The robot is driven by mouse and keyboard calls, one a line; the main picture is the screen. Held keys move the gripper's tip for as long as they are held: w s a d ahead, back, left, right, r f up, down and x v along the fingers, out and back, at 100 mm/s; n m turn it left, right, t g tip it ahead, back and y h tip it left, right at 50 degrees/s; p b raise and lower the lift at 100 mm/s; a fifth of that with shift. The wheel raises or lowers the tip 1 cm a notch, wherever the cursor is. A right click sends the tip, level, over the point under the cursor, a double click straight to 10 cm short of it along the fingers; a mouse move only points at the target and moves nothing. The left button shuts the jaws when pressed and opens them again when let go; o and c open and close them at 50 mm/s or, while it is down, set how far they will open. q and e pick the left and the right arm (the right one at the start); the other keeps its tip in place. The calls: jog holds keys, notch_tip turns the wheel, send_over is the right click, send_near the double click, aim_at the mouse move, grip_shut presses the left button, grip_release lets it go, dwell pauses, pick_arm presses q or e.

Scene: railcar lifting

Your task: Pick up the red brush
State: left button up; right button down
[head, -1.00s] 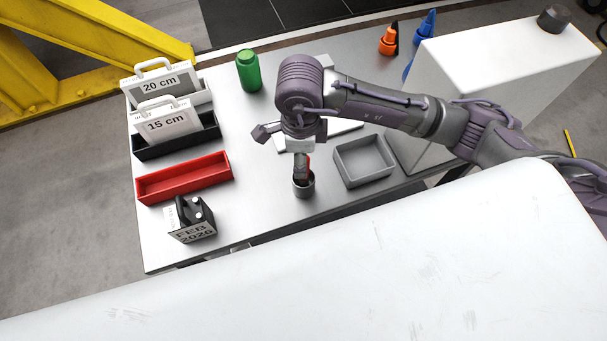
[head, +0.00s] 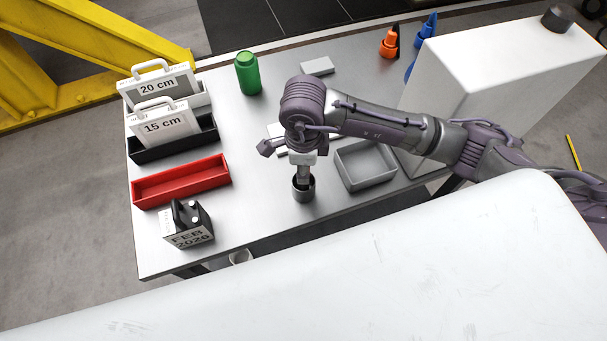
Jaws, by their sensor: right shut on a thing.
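My right gripper (head: 304,181) points straight down over a small dark grey cup (head: 303,195) near the front edge of the metal table (head: 255,205). Its fingers are shut at the cup's mouth on the red brush, which stands in the cup. The gripper hides nearly all of the brush, and no clear red shows there now. I cannot tell whether the brush still touches the cup's bottom. My left gripper is out of view.
A grey open tray (head: 366,178) lies close to the right of the cup. A red tray (head: 180,190) and a black date block (head: 188,224) stand to the left. A green bottle (head: 247,74) stands behind. A white box (head: 500,75) is at right.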

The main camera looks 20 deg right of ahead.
notch_tip(320, 180, up, 10)
jog(key=p, duration=0.5)
dwell(0.8)
